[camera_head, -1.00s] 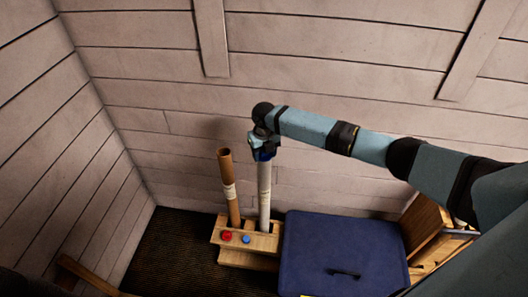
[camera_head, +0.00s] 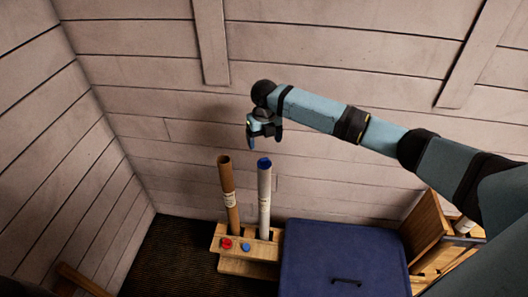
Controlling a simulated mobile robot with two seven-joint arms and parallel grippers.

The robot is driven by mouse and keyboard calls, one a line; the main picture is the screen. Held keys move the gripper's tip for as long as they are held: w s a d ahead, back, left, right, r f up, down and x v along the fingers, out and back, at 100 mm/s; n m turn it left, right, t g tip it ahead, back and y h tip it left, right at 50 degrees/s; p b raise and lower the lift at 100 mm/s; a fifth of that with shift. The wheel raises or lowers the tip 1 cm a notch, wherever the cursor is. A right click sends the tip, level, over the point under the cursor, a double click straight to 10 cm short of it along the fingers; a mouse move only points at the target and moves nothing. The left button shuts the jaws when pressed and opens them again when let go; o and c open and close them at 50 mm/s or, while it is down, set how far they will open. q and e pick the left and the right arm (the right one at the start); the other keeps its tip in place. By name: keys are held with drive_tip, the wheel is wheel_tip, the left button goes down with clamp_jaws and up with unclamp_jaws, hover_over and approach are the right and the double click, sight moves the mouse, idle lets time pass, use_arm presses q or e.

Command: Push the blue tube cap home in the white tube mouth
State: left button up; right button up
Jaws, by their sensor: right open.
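The white tube (camera_head: 264,205) stands upright in a wooden holder (camera_head: 261,251). The blue cap (camera_head: 264,163) sits at its mouth; how deep it sits cannot be told from here. My right gripper (camera_head: 264,143) is open and empty above the cap, apart from it, with its fingers pointing down. My left gripper is not in view.
A brown tube (camera_head: 228,195) stands beside the white one in the holder. A red button (camera_head: 227,243) and a blue button (camera_head: 246,247) are on the holder's front. A dark blue case (camera_head: 340,250) lies to the right. Plank walls close in behind and at left.

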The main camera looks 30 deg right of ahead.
wheel_tip(320, 180, up, 4)
drive_tip(key=shift+f, duration=0.1)
idle(0.9)
drive_tip(key=s+a+f+m+t+y+p, duration=0.55)
drive_tip(key=s+a+f+m, duration=0.65)
drive_tip(key=s+a+m, duration=0.35)
drive_tip(key=s+d+r+m+t+h+p, duration=0.1)
drive_tip(key=s+m+t+p, duration=0.1)
drive_tip(key=s+m, duration=0.6)
drive_tip(key=s+d+r+m+t+h+p, duration=0.1)
drive_tip(key=s+d+r+m+t+p, duration=0.1)
drive_tip(key=s+m, duration=0.6)
drive_tip(key=shift+s+d+r+t+p, duration=0.2)
drive_tip(key=shift+s+t+p, duration=0.4)
drive_tip(key=shift+s, duration=0.3)
